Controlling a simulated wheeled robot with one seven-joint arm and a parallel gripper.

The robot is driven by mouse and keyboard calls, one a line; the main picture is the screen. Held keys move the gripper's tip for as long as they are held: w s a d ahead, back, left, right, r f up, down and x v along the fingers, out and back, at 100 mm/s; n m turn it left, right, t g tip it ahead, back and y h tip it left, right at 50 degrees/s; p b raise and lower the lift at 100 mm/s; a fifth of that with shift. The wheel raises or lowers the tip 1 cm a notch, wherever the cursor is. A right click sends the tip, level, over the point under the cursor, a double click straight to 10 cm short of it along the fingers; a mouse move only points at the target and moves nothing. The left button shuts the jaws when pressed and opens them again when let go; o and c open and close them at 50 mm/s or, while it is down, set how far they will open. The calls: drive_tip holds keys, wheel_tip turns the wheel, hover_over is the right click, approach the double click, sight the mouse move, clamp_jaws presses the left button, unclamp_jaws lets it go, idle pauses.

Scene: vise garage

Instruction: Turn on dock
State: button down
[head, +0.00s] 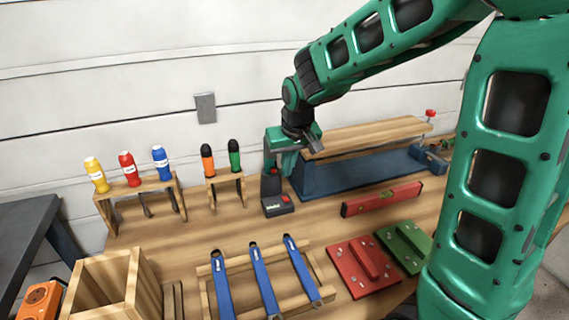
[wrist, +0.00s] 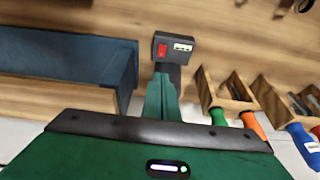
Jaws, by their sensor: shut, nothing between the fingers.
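The dock (head: 277,206) is a small black box with a red switch and a white label, standing on the wooden bench. In the wrist view the dock (wrist: 174,46) is at top centre, with its red switch at left and its label at right. My gripper (head: 286,167) is shut and empty, pointing down just above and behind the dock. In the wrist view the teal fingers (wrist: 162,88) are together and stop short of the red switch. They partly hide a dark part behind the dock. Whether they touch it, I cannot tell.
A blue metal block (head: 345,178) stands close right of my gripper. A screwdriver rack (head: 226,180) stands close to the left. A red level (head: 381,199) lies to the right. Bare bench surrounds the dock's front.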

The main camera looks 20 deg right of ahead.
hover_over(285, 199)
drive_tip(key=x, duration=0.2)
drive_tip(key=s+x, duration=0.1)
drive_tip(key=x, duration=0.1)
drive_tip(key=shift+w+d+f, duration=0.1)
drive_tip(key=shift+f, duration=0.4)
drive_tip(key=shift+s+f, duration=0.45)
drive_tip(key=shift+f, duration=0.4)
drive_tip(key=shift+s+f, duration=0.4)
drive_tip(key=shift+f, duration=0.4)
